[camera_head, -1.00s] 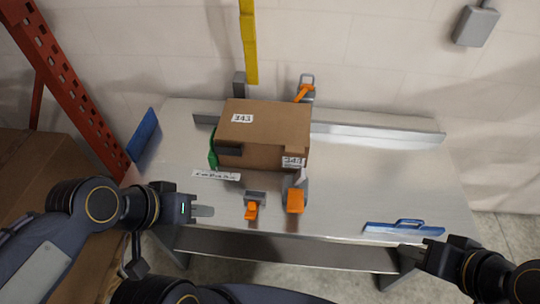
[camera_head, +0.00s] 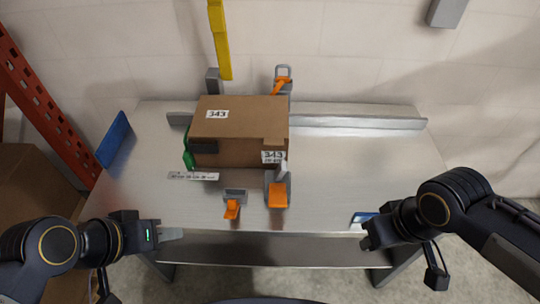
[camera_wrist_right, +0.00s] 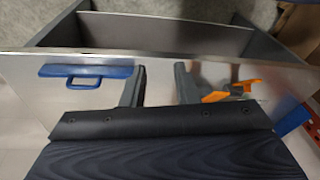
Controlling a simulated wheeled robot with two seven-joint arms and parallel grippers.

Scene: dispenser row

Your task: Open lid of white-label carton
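The brown carton (camera_head: 240,128) sits on the metal table. Its top looks flat and closed, with one white "343" label on top and another at its front right corner. My left gripper (camera_head: 172,234) is at the table's front left, apart from the carton; its fingers are seen edge-on, so I cannot tell their opening. My right gripper (camera_head: 364,236) is at the front right edge, away from the carton. In the right wrist view its two fingers (camera_wrist_right: 160,84) stand apart with nothing between them.
Orange-tipped clamps (camera_head: 277,195) (camera_head: 232,209) stand in front of the carton, and another (camera_head: 282,82) behind it. A blue handled piece (camera_wrist_right: 86,72) lies near the right gripper. A metal rail (camera_head: 355,122) runs along the back.

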